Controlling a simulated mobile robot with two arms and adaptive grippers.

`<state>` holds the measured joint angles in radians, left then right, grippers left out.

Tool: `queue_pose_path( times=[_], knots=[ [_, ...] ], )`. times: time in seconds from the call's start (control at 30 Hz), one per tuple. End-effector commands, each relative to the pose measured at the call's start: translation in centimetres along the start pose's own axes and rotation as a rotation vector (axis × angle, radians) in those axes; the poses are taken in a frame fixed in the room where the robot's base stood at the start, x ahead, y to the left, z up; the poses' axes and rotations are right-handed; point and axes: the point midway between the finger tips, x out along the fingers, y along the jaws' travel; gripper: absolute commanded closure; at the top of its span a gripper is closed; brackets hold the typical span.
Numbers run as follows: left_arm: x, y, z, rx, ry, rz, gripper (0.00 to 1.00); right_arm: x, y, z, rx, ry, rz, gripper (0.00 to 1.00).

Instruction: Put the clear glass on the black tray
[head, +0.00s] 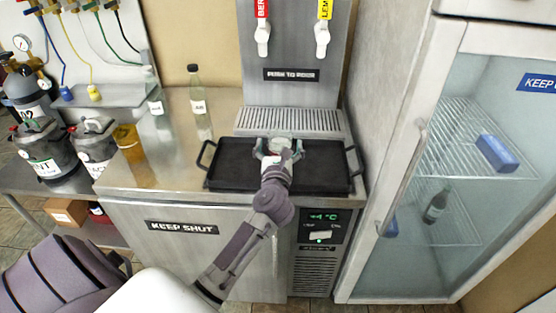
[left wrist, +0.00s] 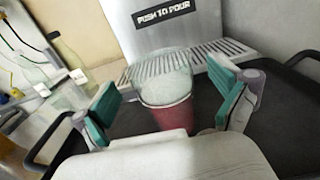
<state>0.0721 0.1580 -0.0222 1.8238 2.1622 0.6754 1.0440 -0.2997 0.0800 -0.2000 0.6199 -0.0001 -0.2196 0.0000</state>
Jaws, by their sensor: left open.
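The clear glass (left wrist: 166,88) stands upright on the black tray (head: 231,164), its upper part see-through and its lower part red. In the head view the glass (head: 280,143) is partly hidden by my left gripper (head: 279,153). In the left wrist view my left gripper (left wrist: 165,92) is open. Its teal-padded fingers are spread on either side of the glass, with gaps on both sides. The bottom of the glass is hidden by the gripper body in the wrist view.
A steel drink dispenser (head: 300,50) with a drip grate (head: 292,121) stands behind the tray. A labelled bottle (head: 199,108) and an amber container (head: 128,143) stand to the left. A glass-door fridge (head: 440,200) rises at the right. The tray is otherwise bare.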

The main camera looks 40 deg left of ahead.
Motion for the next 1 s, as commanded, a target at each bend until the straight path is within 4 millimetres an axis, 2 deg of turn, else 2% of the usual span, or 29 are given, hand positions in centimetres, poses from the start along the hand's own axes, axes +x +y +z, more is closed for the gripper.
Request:
queue_pose_path(
  times=[0.03, 0.2, 0.4, 0.57, 0.83, 0.93, 1.0],
  knots=[
    [-1.3, -0.1, -0.3, -0.002, 0.003, -0.002, 0.02, 0.3, -0.1, 0.0, 0.000, 0.001, -0.001, 0.60],
    [-5.0, 0.0, -0.3, -0.002, 0.003, -0.001, 0.02, 0.8, -0.2, 0.0, 0.001, 0.001, -0.002, 0.60],
    [-8.0, 0.0, -0.2, -0.001, 0.001, -0.001, 0.02, 1.2, -0.2, 0.0, 0.001, 0.001, -0.002, 0.60],
    [-9.0, 0.0, 0.0, 0.000, 0.000, 0.000, 0.02, 1.3, -0.2, 0.0, 0.001, 0.001, -0.002, 0.60],
    [-9.1, -0.1, 0.1, 0.028, -0.012, -0.002, 0.02, 1.2, -0.2, 0.1, 0.001, 0.000, -0.002, 0.60],
    [-9.2, -0.5, 0.3, 0.169, -0.067, -0.010, 0.02, 1.2, -0.2, 0.1, 0.001, 0.000, -0.002, 0.60],
    [-9.6, -1.3, 0.6, 0.353, -0.138, -0.025, 0.02, 1.2, -0.1, 0.1, 0.001, 0.000, -0.002, 0.60]
  ],
)
